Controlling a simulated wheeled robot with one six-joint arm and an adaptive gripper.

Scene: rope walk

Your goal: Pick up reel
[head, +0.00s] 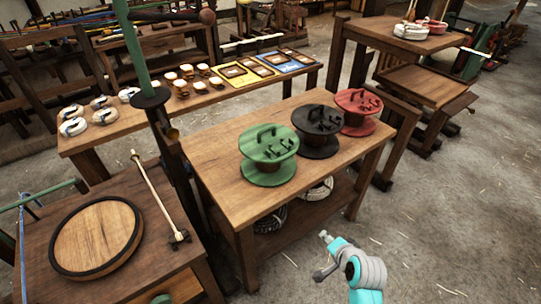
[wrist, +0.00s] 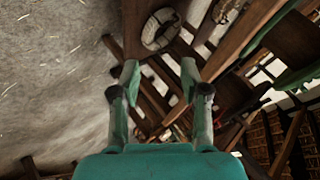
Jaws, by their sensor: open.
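Three reels stand upright on the wooden table (head: 222,170) in the head view: a green reel (head: 269,155), a black reel (head: 318,130) and a red reel (head: 358,110). Each has a handle on its top disc. My gripper (head: 322,257) is in front of the table and to its right, apart from the reels. In the wrist view my gripper (wrist: 160,80) has its two fingers spread with nothing between them. I cannot make out any of the three reels in the wrist view.
A pale rope coil (head: 318,189) lies on the shelf under the table, beside a dark coil (head: 270,219). A bench with a round wooden disc (head: 97,237) and a green post (head: 133,45) stand left. The floor at right (head: 440,210) is clear.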

